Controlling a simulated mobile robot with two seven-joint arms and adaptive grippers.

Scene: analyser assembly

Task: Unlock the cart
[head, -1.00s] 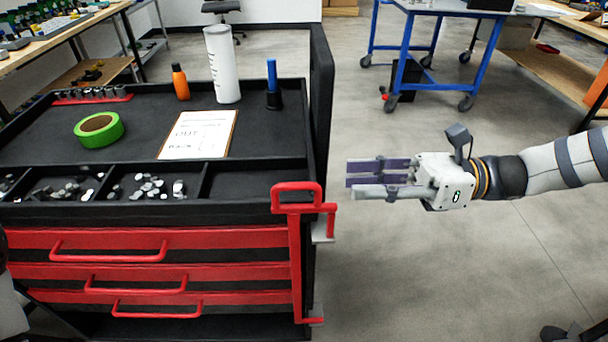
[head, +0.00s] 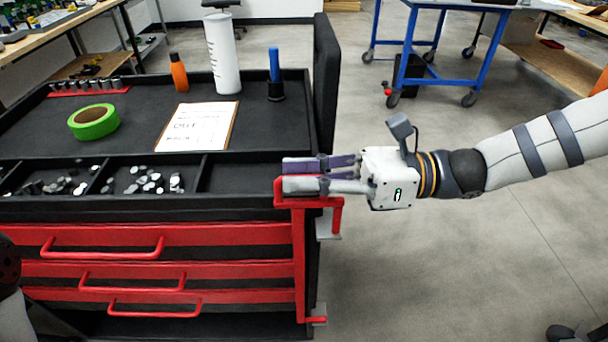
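The cart (head: 262,208) is black with red drawers and fills the left half of the head view. A red lever-like frame (head: 299,250) runs down its front right corner, with a looped handle at the top and small grey plates at its right side. My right gripper (head: 285,175) reaches in from the right. Its straight fingers lie over the top of the red handle and partly hide it. A gap shows between the fingers, so it looks open; whether they touch the handle I cannot tell. My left gripper is out of view.
On the cart top are green tape (head: 94,121), a clipboard (head: 197,126), an orange bottle (head: 179,74), a white cylinder (head: 222,55) and a blue-handled tool (head: 274,78). Small metal parts fill front compartments.

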